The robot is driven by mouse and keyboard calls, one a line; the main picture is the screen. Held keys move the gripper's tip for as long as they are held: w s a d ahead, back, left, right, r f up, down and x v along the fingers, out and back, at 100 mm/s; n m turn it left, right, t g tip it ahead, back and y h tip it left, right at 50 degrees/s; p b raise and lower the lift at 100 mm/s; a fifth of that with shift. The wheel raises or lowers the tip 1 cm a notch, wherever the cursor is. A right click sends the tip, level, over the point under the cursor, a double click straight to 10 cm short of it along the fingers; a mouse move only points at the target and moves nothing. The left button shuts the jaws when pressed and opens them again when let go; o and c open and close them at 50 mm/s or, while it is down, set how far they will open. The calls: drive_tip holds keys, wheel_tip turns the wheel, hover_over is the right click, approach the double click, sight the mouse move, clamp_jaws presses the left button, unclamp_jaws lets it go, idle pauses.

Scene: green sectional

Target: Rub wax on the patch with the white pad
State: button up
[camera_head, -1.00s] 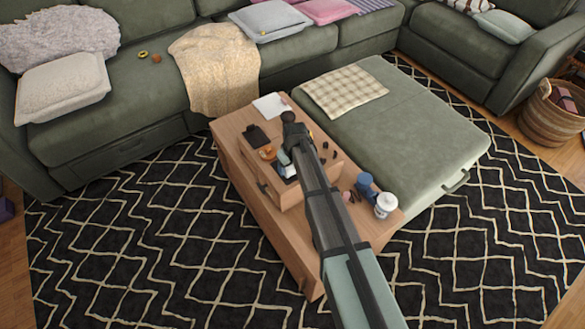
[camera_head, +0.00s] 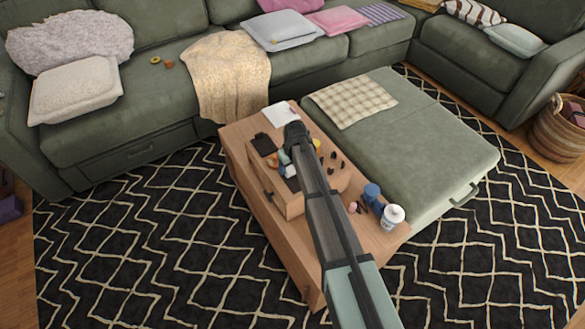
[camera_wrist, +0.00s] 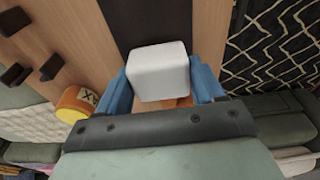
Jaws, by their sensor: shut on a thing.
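My gripper (camera_wrist: 174,88) has blue fingers and is shut on the white pad (camera_wrist: 158,66), a rounded white block. The pad also shows as a small pale shape in the head view (camera_head: 290,171), partly covered by my arm. A dark patch (camera_wrist: 148,20) lies on the wood beyond the pad in the wrist view. In the head view a dark strip (camera_head: 293,185) shows beside the pad. I cannot tell whether the pad touches the patch. An orange-yellow round container (camera_wrist: 76,103) with a mark on it, perhaps the wax, stands left of my gripper in the wrist view.
The wooden table (camera_head: 275,230) stands on a black patterned rug beside a green ottoman (camera_head: 430,150). Several dark pegs (camera_wrist: 15,74) stand near the container. A blue container (camera_head: 371,192) and a white one (camera_head: 393,214) stand at the table's near end. A dark flat object (camera_head: 263,145) lies at left.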

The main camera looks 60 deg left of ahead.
drive_tip(key=shift+a, duration=1.25)
drive_tip(key=shift+w+f, duration=0.15)
drive_tip(key=shift+w, duration=0.1)
drive_tip(key=shift+d+f, duration=0.15)
drive_tip(key=shift+d, duration=2.65)
drive_tip(key=shift+d+f, duration=0.15)
drive_tip(key=shift+d, duration=2.6)
drive_tip(key=shift+f, duration=0.1)
drive_tip(key=shift+a, duration=0.1)
drive_tip(key=shift+a, duration=5.45)
drive_tip(key=shift+r, duration=3.15)
